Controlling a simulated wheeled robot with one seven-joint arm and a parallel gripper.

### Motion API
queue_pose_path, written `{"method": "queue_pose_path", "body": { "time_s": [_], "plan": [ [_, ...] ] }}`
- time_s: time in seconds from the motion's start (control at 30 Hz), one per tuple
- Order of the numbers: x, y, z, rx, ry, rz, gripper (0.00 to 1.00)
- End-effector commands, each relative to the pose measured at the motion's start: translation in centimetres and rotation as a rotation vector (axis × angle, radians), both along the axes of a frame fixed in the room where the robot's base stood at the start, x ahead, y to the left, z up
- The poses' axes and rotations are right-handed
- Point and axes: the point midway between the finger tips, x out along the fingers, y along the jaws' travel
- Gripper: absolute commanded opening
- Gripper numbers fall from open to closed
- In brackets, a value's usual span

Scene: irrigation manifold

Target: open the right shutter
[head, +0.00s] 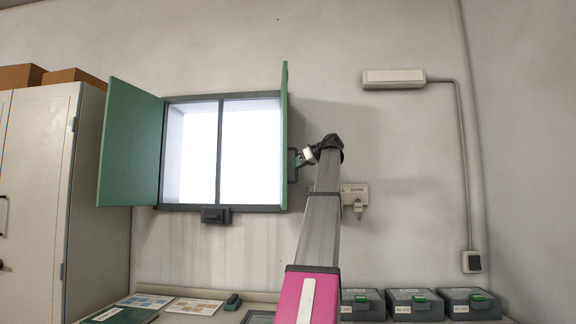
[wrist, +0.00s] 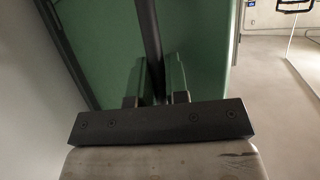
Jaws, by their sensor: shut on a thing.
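The right shutter (head: 284,135) is a green panel on the right side of the window. It stands swung out from the window and is seen nearly edge-on in the head view. Its dark handle (head: 292,166) is on the face turned to the right. My gripper (head: 303,158) is at this handle, partly hidden by my wrist. In the wrist view, my gripper (wrist: 158,82) is shut on the dark handle bar (wrist: 148,35), with the green shutter face (wrist: 100,45) behind it. The left shutter (head: 130,145) also stands open.
The bright window has a grey frame (head: 220,150) with a dark latch block (head: 216,214) below. A white box (head: 355,194) is on the wall right of my arm. Grey cases (head: 413,303) and cards (head: 194,306) lie on the counter. A cabinet (head: 45,190) stands at left.

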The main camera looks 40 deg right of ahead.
Motion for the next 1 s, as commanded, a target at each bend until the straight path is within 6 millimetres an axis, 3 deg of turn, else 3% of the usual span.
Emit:
{"method": "queue_pose_path", "body": {
  "time_s": [0.53,0.57,0.6,1.0],
  "plan": [
    [-0.16,-0.8,-0.04,0.003,0.002,-0.005,0.0],
    [-0.15,-0.81,-0.03,0.003,0.002,-0.005,0.24],
    [-0.15,-0.81,-0.03,0.002,0.002,-0.004,0.38],
    [-0.79,-0.97,0.28,0.001,-0.001,-0.003,0.39]
  ]
}}
